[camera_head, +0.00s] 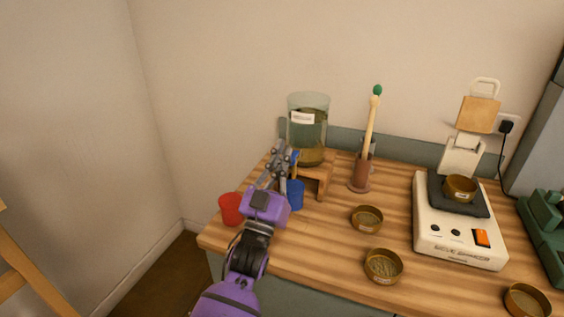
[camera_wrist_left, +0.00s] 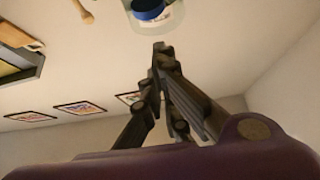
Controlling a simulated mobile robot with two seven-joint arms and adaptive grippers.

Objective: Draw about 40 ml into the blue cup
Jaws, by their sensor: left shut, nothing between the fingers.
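A glass jar (camera_head: 307,120) with a white label and dark liquid low inside stands on a wooden stand (camera_head: 322,180) at the back of the table. A small blue part (camera_head: 295,158), perhaps a tap handle, shows at its front. The blue cup (camera_head: 296,196) stands on the table in front of the stand, partly hidden by my left gripper. My left gripper (camera_head: 280,148) is shut and empty, its fingers up beside the jar's front. In the left wrist view the closed fingers (camera_wrist_left: 160,48) point towards a round blue thing (camera_wrist_left: 148,9) that I cannot identify surely.
A red cup (camera_head: 231,209) stands at the table's left edge. Brass bowls (camera_head: 367,219) (camera_head: 383,266) (camera_head: 527,301) stand in front and to the right. A tall green-tipped stick (camera_head: 374,120) rises from a holder behind. A white scale (camera_head: 459,235) bears another bowl (camera_head: 460,188).

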